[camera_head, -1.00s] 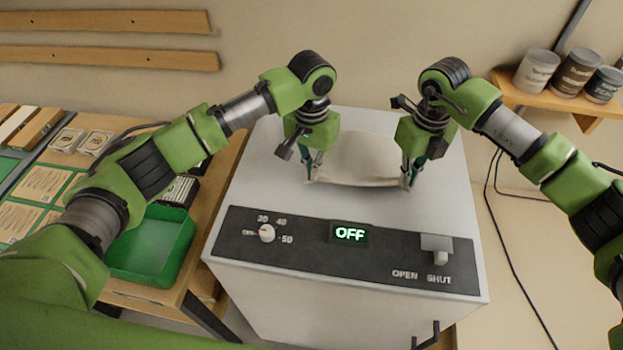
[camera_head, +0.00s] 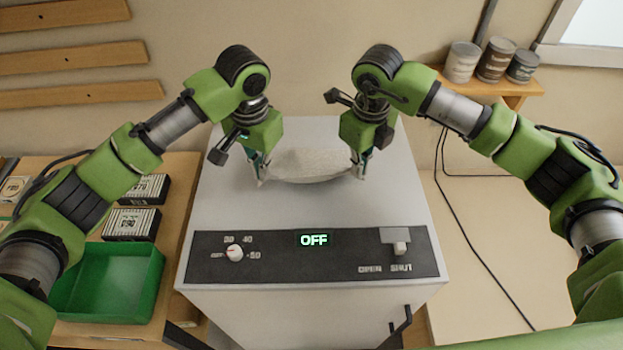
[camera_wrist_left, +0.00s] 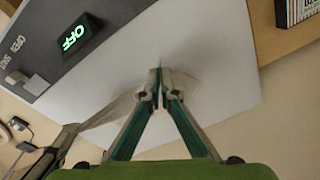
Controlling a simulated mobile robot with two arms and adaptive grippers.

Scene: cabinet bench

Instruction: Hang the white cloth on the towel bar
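The white cloth (camera_head: 308,165) is stretched between my two grippers over the top of the white cabinet (camera_head: 215,215), its near edge sagging a little. My left gripper (camera_head: 261,178) is shut on its left corner. My right gripper (camera_head: 359,173) is shut on its right corner. In the left wrist view the left fingertips (camera_wrist_left: 158,82) are together, with the pale cloth (camera_wrist_left: 118,108) running from them toward the right gripper. I cannot tell how far the cloth is above the cabinet top. A black bar-like fitting (camera_head: 402,324) shows at the cabinet's lower front; I cannot tell whether it is the towel bar.
The cabinet's dark panel (camera_head: 340,262) has a dial and a lit OFF display. A green tray (camera_head: 108,282) and dark boxes (camera_head: 133,223) stand on the wooden bench at left. Cans (camera_head: 495,60) stand on a shelf at right. Wooden rails (camera_head: 80,53) are on the wall.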

